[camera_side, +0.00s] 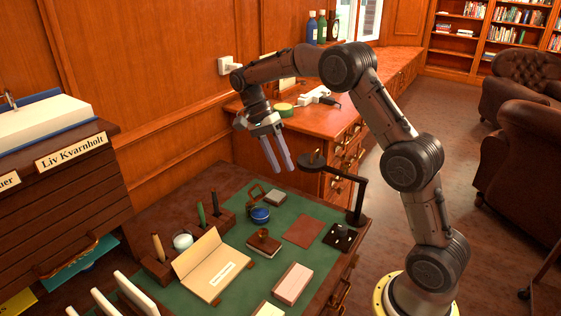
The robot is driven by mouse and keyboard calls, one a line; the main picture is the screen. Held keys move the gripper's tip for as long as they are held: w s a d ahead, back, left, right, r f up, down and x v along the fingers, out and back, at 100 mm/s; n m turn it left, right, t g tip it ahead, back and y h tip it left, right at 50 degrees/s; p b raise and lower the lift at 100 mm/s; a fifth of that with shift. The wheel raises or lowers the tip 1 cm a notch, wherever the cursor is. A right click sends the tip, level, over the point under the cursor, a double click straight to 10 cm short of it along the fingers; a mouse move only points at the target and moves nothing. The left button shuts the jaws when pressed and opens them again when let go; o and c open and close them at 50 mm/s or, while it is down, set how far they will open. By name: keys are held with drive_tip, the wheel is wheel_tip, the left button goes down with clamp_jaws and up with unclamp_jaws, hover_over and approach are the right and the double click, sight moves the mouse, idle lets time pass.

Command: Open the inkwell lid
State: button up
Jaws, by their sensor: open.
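A small round blue pot (260,215), which looks like the inkwell, sits on the green desk mat (232,237) near its back. Its top is too small to tell whether a lid is shut. A small white-topped round pot (182,241) stands further left by the pen stand. My gripper (280,170) is open and empty, with its two long grey fingers pointing down. It hangs above the back of the desk, up and slightly right of the blue pot in the picture, and touches nothing.
A dark stand with an arm and round head (312,160) rises right of my gripper. A brown frame-like item (255,191) and a grey block (275,197) lie near the blue pot. A stamp (263,242), an open folder (213,265) and pens (201,217) crowd the mat.

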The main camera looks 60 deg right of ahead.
drive_tip(key=shift+c, duration=1.2)
drive_tip(key=shift+w+a+f+n+t, duration=0.1)
drive_tip(key=shift+w+f+n+t, duration=0.4)
drive_tip(key=shift+w+f, duration=0.5)
clamp_jaws()
drive_tip(key=m+t, duration=0.1)
drive_tip(key=t, duration=0.7)
hover_over(261, 196)
drive_tip(key=s, duration=0.4)
wheel_tip(261, 196, down, 11)
drive_tip(key=shift+w+a, duration=0.15)
drive_tip(key=shift+w, duration=1.85)
